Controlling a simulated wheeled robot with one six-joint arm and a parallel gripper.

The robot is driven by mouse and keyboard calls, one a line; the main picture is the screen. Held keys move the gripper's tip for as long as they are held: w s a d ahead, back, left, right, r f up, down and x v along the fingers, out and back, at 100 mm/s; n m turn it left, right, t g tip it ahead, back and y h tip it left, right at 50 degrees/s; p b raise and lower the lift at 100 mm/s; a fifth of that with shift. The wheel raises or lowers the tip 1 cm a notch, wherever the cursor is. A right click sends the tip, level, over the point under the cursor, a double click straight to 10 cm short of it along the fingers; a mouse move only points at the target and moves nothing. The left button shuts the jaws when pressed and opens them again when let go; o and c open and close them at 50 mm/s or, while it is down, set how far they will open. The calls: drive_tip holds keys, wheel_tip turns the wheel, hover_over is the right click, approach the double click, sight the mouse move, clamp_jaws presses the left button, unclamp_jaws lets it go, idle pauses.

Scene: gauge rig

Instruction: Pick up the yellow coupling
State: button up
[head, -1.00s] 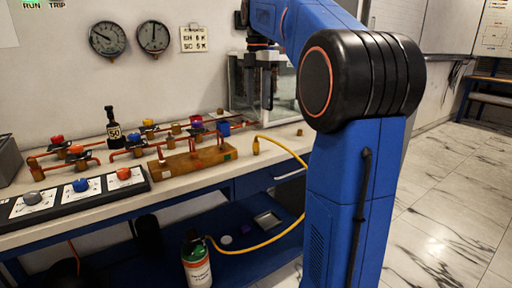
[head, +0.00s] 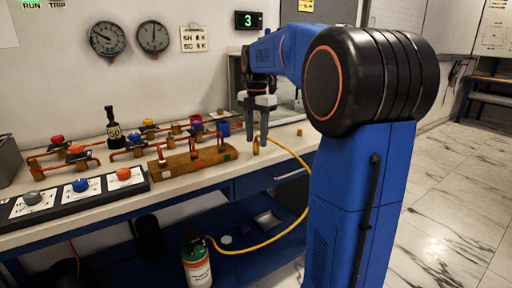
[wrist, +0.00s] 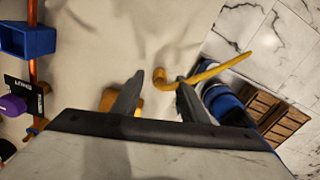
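The yellow coupling (head: 256,147) stands on the bench near its front edge, at the end of a yellow hose (head: 296,157). In the wrist view, the coupling (wrist: 159,77) shows in the gap between my two fingertips, and its hose runs off to the upper right past the right finger. My gripper (head: 257,140) points down, open and empty, just above the coupling in the head view. It also shows in the wrist view (wrist: 160,84) with its fingers apart. I cannot tell whether the fingertips reach down around the coupling.
A wooden manifold block (head: 195,160) and red pipes with coloured valve knobs lie to the left. A blue box-shaped part (wrist: 27,40) is at the wrist view's left. A gas bottle (head: 196,262) stands on the lower shelf. A small brass piece (head: 300,132) sits right of the coupling.

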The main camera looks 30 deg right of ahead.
drive_tip(key=shift+f, duration=1.4)
drive_tip(key=shift+c, duration=0.2)
clamp_jaws()
drive_tip(key=shift+r, duration=0.15)
